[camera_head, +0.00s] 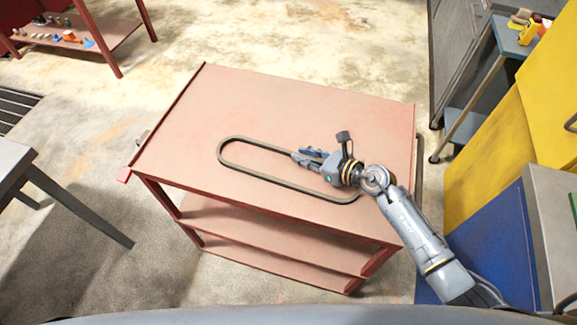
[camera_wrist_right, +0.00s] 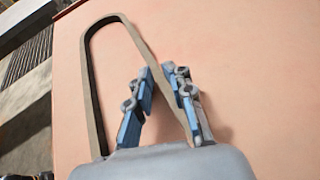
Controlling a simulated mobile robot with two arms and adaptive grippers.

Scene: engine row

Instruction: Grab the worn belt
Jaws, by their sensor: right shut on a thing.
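The worn belt (camera_head: 270,178) is a dark brown elongated loop lying across the top of the red cart (camera_head: 205,105). In the right wrist view the belt (camera_wrist_right: 93,90) curves away from my gripper, with one strand running between the fingers. My right gripper (camera_head: 304,157) is low over the cart top, shut on the far strand of the belt. Its blue-padded fingers also show in the right wrist view (camera_wrist_right: 162,82). The belt's near right end runs beneath my right wrist and is partly hidden. My left gripper is not in view.
The rest of the cart top is clear. A grey table (camera_head: 15,155) stands at the left. A red bench (camera_head: 100,35) with small items is at the back left. Yellow (camera_head: 490,150) and blue (camera_head: 490,240) cabinets stand close on the right. Open floor lies behind the cart.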

